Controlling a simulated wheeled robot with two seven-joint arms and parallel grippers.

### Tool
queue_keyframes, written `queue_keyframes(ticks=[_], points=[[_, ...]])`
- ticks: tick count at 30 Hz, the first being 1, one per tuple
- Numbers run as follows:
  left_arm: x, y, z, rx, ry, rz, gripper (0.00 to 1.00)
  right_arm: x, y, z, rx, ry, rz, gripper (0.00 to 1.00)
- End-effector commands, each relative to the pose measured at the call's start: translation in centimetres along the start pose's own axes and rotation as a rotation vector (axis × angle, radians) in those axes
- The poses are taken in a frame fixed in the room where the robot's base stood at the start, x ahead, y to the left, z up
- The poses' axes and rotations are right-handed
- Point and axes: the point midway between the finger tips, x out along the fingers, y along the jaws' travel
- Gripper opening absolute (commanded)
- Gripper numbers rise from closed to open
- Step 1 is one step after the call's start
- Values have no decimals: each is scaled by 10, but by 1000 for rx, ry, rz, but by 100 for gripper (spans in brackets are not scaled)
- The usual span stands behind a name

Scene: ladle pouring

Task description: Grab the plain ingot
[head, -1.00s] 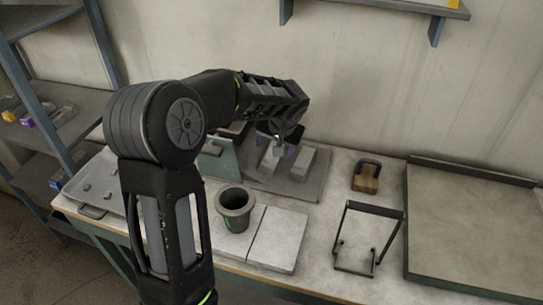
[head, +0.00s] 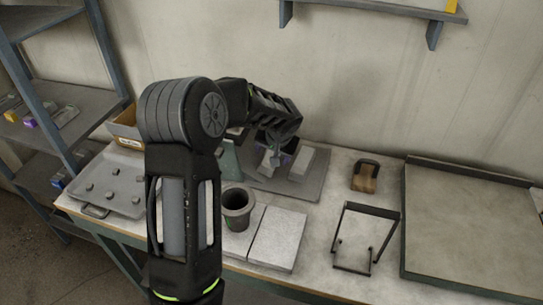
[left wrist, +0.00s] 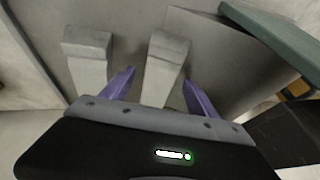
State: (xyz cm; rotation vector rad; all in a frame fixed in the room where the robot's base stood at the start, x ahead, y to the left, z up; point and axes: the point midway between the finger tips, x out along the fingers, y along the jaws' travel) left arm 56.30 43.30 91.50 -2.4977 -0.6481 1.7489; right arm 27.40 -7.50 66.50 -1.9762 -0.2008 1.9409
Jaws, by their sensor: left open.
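Two pale grey ingots lie side by side on a dark grey plate (head: 312,186): a left ingot (head: 267,163) and a right ingot (head: 302,164). In the left wrist view, the open purple fingers (left wrist: 158,90) are on either side of that ingot (left wrist: 166,58), with gaps. The other ingot (left wrist: 88,52) lies outside the fingers. My right gripper is not in view.
A dark crucible (head: 237,206) and pale slabs (head: 277,239) stand in front of the plate. A green panel (left wrist: 268,32) is close beside the ingots. A wooden-handled block (head: 364,178), a wire stand (head: 366,238) and a large tray (head: 465,230) are to the right.

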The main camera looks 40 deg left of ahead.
Motion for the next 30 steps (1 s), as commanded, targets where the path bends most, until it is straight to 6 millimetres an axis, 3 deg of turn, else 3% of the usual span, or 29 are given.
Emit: queue_keyframes(ticks=[12,30], points=[[0,0,0,1,0,0,69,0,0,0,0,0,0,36],[0,0,0,1,0,0,21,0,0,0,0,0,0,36]])
